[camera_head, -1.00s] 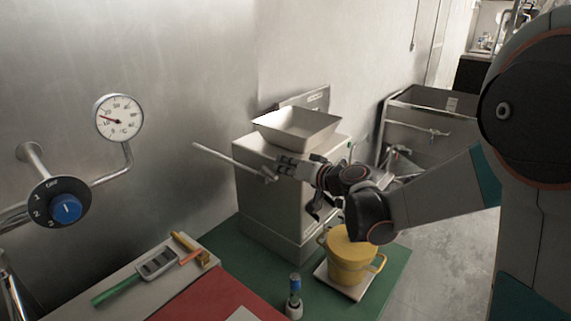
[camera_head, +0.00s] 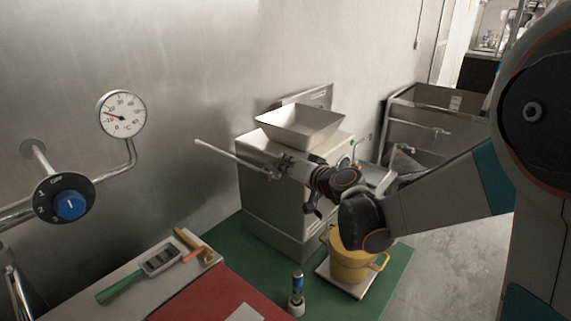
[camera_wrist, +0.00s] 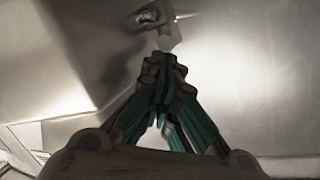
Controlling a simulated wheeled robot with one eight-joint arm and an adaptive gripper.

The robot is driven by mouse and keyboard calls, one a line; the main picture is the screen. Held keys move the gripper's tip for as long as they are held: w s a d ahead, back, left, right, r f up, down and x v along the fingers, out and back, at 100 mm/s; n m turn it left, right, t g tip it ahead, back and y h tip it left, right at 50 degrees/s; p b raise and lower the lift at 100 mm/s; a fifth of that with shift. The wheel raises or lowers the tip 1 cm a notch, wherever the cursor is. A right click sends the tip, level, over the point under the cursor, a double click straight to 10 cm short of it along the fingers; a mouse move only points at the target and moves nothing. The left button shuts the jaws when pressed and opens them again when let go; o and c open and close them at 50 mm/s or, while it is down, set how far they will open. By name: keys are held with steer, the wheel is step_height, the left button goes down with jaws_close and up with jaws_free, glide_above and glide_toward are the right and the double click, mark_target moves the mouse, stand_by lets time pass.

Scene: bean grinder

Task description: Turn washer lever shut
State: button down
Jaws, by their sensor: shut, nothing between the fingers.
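A long pale lever (camera_head: 228,156) sticks out to the left from the front of the grey machine (camera_head: 270,208) with a hopper. I cannot tell for sure that it is the washer lever. My gripper (camera_head: 279,170) is shut and empty, right by the lever's inner end; the head view does not show whether they touch. In the wrist view, my shut fingertips (camera_wrist: 163,62) point at a small grey block (camera_wrist: 163,27) on a pale metal face, with a small gap in the picture. The wrist and forearm hide part of the machine's right side.
A white hopper (camera_head: 300,122) tops the machine. A yellow pot (camera_head: 352,267) stands below my arm, partly hidden. A small blue-topped bottle (camera_head: 296,296) stands in front. A dial gauge (camera_head: 122,114) and blue knob (camera_head: 69,205) are at left. A steel sink unit (camera_head: 425,115) stands behind.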

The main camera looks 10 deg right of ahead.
steer(key=shift+s+a+m+t+h, duration=0.2)
steer(key=shift+m+t+h, duration=0.4)
steer(key=shift+h, duration=0.4)
steer(key=shift+s+a, duration=0.15)
steer(key=shift+a, duration=0.15)
stand_by(0.6)
steer(key=a+b, duration=0.1)
steer(key=a, duration=0.6)
steer(key=shift+s+a, duration=0.15)
steer(key=shift+s, duration=0.05)
stand_by(0.6)
steer(key=shift+a, duration=0.15)
stand_by(0.5)
